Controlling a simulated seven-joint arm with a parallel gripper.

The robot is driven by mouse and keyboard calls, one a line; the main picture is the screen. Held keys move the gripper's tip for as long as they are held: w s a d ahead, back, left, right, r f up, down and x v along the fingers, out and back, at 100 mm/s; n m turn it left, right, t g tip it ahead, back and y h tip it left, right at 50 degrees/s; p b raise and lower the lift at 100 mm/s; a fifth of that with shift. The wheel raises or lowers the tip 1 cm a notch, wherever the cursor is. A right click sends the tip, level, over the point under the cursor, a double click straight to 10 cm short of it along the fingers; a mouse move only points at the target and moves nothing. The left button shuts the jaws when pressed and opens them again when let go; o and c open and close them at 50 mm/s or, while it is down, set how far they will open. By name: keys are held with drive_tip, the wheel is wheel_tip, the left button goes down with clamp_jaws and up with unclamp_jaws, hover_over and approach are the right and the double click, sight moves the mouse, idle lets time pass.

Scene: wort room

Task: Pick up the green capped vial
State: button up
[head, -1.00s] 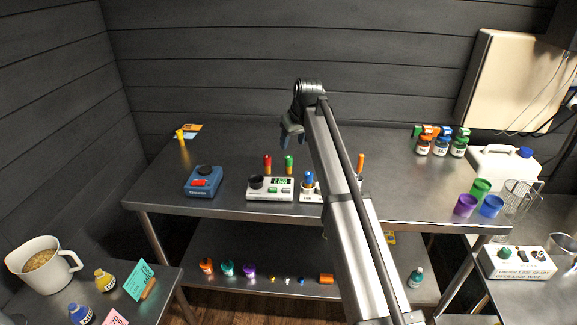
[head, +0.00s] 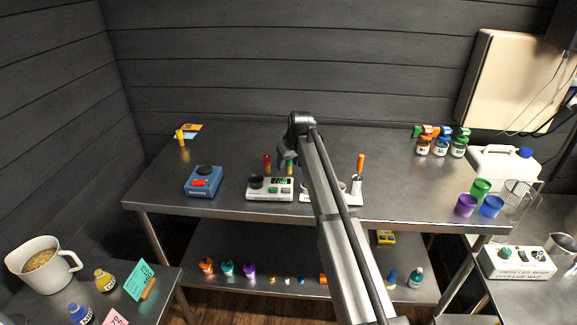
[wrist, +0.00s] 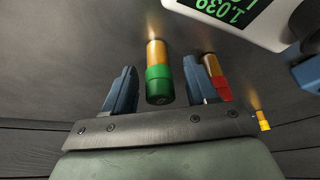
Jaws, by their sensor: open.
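The green capped vial (wrist: 160,88) has a green cap and an amber body. In the wrist view it lies between the two blue fingers of my gripper (wrist: 160,68), with visible gaps on both sides. The fingers are open and do not hold it. In the head view my gripper (head: 288,157) is right at the vial (head: 290,169), behind the scale, and hides its upper part. A red capped vial (head: 267,162) stands just to the left; in the wrist view it shows just outside the right finger (wrist: 220,83).
A white scale (head: 270,194) with a green display is close in front of the vials. A blue device (head: 203,182) stands left, with a yellow item (head: 181,138) behind. A white holder (head: 349,198) with an orange-handled tool (head: 360,165) is right of my arm. The table's back is largely clear.

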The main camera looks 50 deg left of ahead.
drive_tip(key=shift+f, duration=0.25)
drive_tip(key=c, duration=1)
drive_tip(key=shift+r, duration=0.1)
drive_tip(key=shift+c, duration=0.2)
wheel_tip(320, 180, up, 9)
drive_tip(key=shift+a+r, duration=0.1)
drive_tip(key=shift+r, duration=0.35)
